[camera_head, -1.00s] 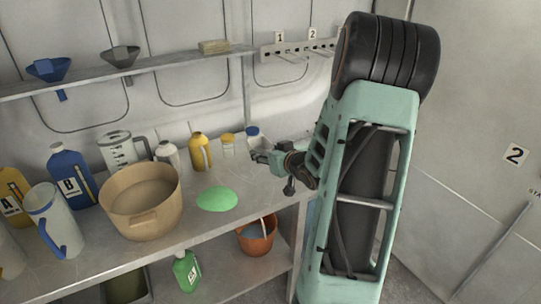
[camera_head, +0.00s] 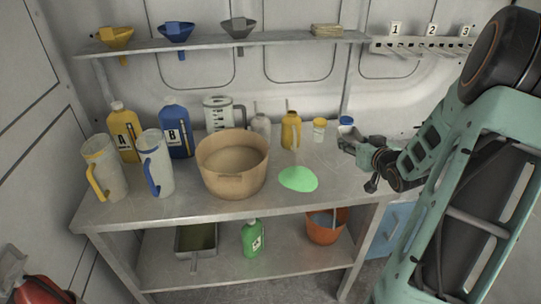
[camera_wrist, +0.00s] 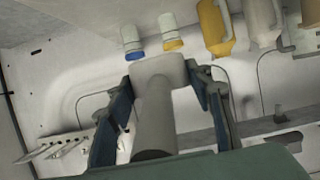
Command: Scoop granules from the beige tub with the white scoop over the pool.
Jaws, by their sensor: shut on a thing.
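The beige tub (camera_head: 213,181) stands upright on the bench, with tan material inside it. A bright green pool (camera_head: 298,179) lies on the bench to the right of the tub. My gripper (camera_head: 348,144) is above the right end of the bench, right of the pool and well away from the tub. In the wrist view, my gripper (camera_wrist: 165,80) is shut on the pale scoop, whose handle (camera_wrist: 154,120) runs between the fingers. The scoop's inside is hidden, so I cannot tell whether it holds granules.
A shelf with funnels (camera_head: 177,33) runs above. An orange bucket (camera_head: 324,228) is below.

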